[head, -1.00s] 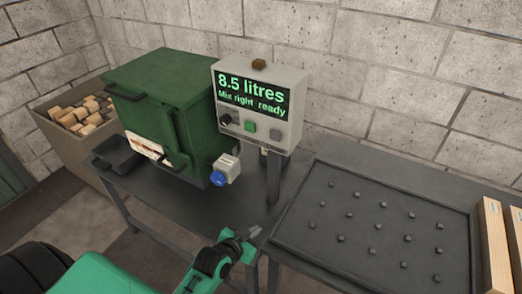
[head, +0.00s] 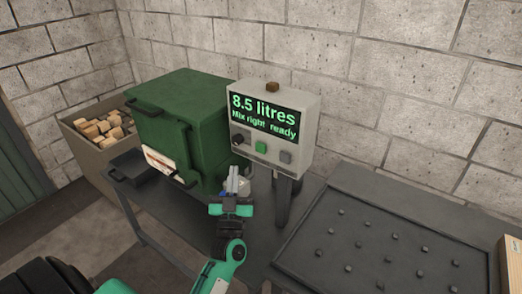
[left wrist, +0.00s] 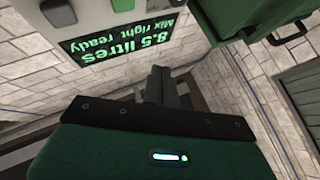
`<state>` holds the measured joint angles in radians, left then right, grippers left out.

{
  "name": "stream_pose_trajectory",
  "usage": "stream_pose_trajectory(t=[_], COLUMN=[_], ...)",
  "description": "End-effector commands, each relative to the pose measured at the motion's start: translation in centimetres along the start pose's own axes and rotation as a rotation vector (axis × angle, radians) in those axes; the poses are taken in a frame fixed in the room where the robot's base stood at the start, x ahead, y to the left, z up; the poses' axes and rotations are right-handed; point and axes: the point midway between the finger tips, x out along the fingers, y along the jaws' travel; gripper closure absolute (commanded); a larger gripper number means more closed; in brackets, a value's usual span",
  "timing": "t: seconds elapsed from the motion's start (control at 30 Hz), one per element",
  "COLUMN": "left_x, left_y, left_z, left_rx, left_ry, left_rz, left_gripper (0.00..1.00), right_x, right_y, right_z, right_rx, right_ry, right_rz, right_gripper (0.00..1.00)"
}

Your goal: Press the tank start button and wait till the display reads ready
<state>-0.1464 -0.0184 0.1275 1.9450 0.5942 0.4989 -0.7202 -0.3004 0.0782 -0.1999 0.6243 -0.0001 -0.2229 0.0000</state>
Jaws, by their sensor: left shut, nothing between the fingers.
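The grey control box (head: 312,115) stands on a post, and its display (head: 264,116) reads "8.5 litres" and "Mix right ready" in green. Below it are a black knob (head: 238,138), a green button (head: 261,147) and a grey button (head: 286,157). The green tank (head: 190,115) stands to its left. My left gripper (head: 238,172) is shut and empty, pointing up in front of the tank's right side, below the knob. It largely hides the small white box with the blue button. In the left wrist view, the display (left wrist: 115,45) appears upside down beyond the shut fingers (left wrist: 163,82). My right gripper is out of view.
A crate of wood blocks (head: 80,155) stands left of the tank. A black tray (head: 130,166) is at the tank's front. A dark studded tray (head: 375,250) lies on the right table, with a wooden piece (head: 511,265) at its right. A block wall closes the back.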

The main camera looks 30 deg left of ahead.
Motion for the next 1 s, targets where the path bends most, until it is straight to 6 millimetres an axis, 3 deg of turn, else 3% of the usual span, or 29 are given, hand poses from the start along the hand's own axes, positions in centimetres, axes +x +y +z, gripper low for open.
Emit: stream_pose_trajectory(t=[0.43, 1.0], left_x=[0.4, 5.4], left_y=[0.4, 4.0], left_z=[0.5, 4.1], left_rx=[0.0, -0.001], left_ry=[0.0, -0.001], left_rz=[0.001, 0.001], left_gripper=[1.0, 1.0], right_x=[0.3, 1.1], right_y=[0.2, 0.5], right_z=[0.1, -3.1], right_rx=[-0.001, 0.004], right_ry=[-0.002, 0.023], right_rz=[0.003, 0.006], right_gripper=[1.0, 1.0])
